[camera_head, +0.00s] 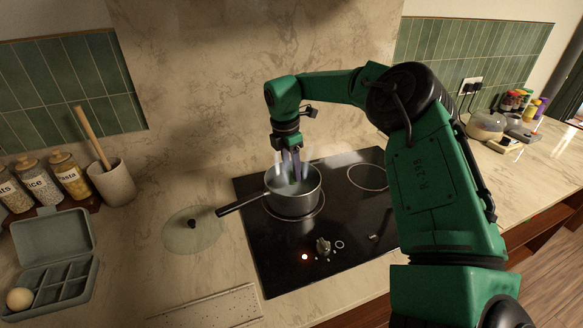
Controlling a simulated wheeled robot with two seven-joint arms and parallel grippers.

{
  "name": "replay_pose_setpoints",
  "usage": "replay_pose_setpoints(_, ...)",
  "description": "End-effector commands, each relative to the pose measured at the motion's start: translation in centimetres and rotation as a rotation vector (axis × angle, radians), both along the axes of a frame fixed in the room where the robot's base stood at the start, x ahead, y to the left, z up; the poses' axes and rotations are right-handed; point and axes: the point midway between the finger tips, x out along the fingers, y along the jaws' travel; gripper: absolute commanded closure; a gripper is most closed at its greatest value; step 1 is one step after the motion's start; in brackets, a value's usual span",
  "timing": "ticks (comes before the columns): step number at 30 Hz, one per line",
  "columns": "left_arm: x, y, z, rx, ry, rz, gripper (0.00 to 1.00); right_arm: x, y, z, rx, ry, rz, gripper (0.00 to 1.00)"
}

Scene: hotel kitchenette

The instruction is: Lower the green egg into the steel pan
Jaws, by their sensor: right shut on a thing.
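The steel pan (294,203) sits on the black cooktop (345,225), its dark handle pointing left and toward me. Pale steam rises from it. My right gripper (291,178) comes down over the pan with its fingers at or just inside the rim. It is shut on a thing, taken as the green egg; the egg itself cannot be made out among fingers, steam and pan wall. Whether it touches water or the pan bottom cannot be told. My left gripper is not in view.
A glass lid (178,236) lies left of the cooktop. An open grey egg box (62,262) holds one pale egg (19,299). Jars (70,177) and a utensil crock (112,183) stand at the left. A speckled board (210,307) lies in front. My right arm spans the cooktop's right side.

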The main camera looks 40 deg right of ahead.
Motion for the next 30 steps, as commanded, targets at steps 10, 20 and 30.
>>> replay_pose_setpoints(10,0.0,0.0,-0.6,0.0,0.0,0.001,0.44,0.0,0.0,-0.6,0.0,0.0,0.0,0.68)
replay_pose_setpoints(20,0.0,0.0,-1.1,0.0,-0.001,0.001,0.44,0.0,0.0,-1.1,0.0,-0.001,0.0,0.68)
replay_pose_setpoints(30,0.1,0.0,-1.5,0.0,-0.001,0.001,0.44,0.0,0.0,-1.6,0.0,-0.001,0.001,0.68)
